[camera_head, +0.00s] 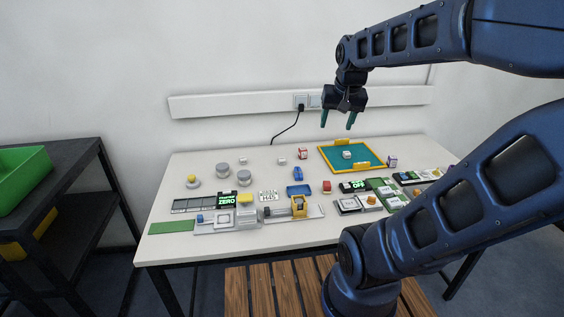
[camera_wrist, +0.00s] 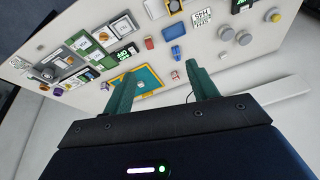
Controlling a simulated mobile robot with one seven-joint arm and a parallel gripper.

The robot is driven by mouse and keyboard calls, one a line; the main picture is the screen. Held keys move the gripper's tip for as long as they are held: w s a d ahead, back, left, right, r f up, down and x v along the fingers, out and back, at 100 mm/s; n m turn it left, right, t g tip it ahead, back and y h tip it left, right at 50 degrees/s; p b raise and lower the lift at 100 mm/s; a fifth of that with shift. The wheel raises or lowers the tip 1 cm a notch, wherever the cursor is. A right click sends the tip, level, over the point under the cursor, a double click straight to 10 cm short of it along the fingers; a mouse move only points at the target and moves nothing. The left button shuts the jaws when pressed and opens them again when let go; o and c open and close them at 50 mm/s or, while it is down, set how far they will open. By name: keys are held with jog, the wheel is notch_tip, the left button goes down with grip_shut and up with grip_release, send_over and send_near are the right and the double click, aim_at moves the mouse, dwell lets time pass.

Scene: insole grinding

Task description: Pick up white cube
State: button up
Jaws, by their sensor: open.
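A whitish cube (camera_head: 347,154) sits inside the teal tray with a yellow rim (camera_head: 379,164) at the back right of the table. A smaller white block (camera_head: 282,161) lies on the bare tabletop left of the tray; I cannot tell for certain which is the task's white cube. My gripper (camera_head: 337,125) hangs above the back of the table, high over the tray's left side, with its two green fingers apart and nothing between them. In the wrist view my gripper (camera_wrist: 160,76) is open, and the tray (camera_wrist: 152,76) shows partly behind the left finger.
Red-and-white (camera_head: 302,153) and dark-patterned (camera_head: 392,161) cubes flank the tray. A blue block (camera_head: 297,173), grey cylinders (camera_head: 222,169), a yellow-jawed vise (camera_head: 299,206) and several panels fill the table (camera_head: 190,252). A black cable (camera_head: 287,131) hangs from the wall socket.

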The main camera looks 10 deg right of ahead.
jog(key=w+m+g, duration=0.1)
jog(key=w+m, duration=0.3)
jog(key=w, duration=1)
jog(key=m+g+h, duration=0.3)
jog(key=m, duration=0.9)
send_over(282, 159)
jog(key=a, duration=0.2)
jog(key=a+x, duration=0.2)
jog(key=x, duration=0.9)
jog(key=a+f+x, duration=0.1)
jog(key=a+x, duration=0.2)
jog(key=x, duration=0.8)
jog(key=a+f+x, duration=0.1)
jog(key=a+x, duration=0.1)
jog(key=x, duration=0.9)
jog(key=shift+a+f, duration=0.3)
jog(key=shift+f, duration=0.05)
jog(key=shift+x, duration=2.85)
jog(key=shift+w+a, duration=0.1)
jog(key=shift+w, duration=0.05)
jog(key=shift+c, duration=0.2)
jog(key=c, duration=1)
